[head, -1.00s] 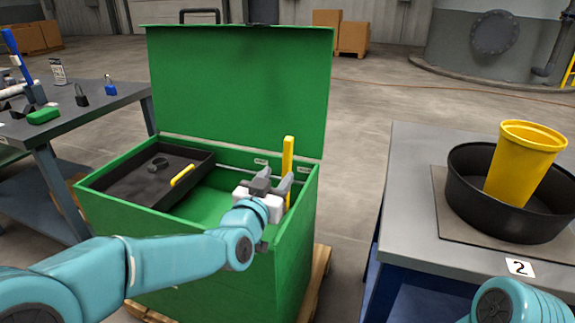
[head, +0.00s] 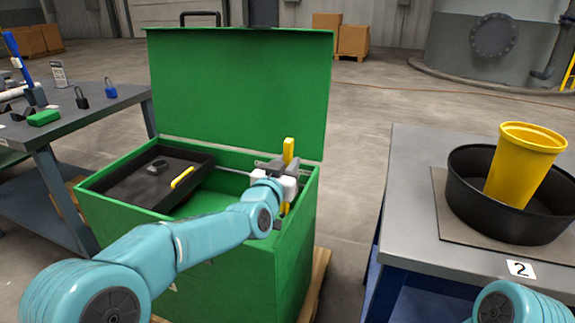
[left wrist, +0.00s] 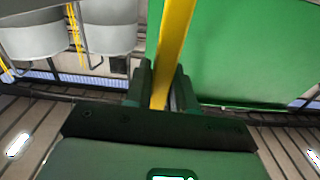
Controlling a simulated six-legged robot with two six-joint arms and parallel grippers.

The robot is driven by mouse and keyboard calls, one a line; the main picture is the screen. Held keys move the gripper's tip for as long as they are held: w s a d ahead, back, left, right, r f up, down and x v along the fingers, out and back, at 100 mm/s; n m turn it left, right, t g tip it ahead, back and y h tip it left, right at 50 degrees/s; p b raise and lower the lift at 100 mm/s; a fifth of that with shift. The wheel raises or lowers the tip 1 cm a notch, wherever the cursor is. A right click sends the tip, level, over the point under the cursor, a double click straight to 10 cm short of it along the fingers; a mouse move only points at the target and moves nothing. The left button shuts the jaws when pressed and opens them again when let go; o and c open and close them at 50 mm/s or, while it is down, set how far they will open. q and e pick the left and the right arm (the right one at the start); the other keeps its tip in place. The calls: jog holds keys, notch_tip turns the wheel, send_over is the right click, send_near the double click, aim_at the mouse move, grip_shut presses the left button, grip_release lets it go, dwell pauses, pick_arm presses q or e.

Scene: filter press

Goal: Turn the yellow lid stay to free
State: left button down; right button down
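The yellow lid stay (head: 289,149) stands nearly upright inside the right end of the green box, in front of its raised lid. My left gripper (head: 284,167) is at the stay and hides its middle part; a short lower piece shows below the gripper. In the left wrist view the stay (left wrist: 171,42) runs down between the two fingers of my left gripper (left wrist: 164,85). The fingers stand on either side of it, and a narrow gap shows at the right finger. Whether the other finger touches it is unclear. My right gripper is out of view.
The green box (head: 130,197) has its lid (head: 235,90) up and a black tray (head: 130,185) with a yellow handle inside. A bench (head: 415,190) at the right carries a black basin (head: 470,215) and a yellow bucket (head: 525,165). A table with padlocks is at the left.

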pick_arm(q)
jog(key=shift+w+a+f+n+b, duration=0.15)
jog(key=shift+a+n+b, duration=0.4)
jog(key=shift+b, duration=0.35)
jog(key=w+a+f+n+b, duration=0.1)
jog(key=w+a+n+b, duration=0.1)
jog(key=a+n, duration=0.4)
jog(key=shift+a+f+b, duration=0.4)
jog(key=shift+a+b, duration=0.05)
jog(key=shift+b, duration=0.05)
jog(key=shift+w, duration=0.15)
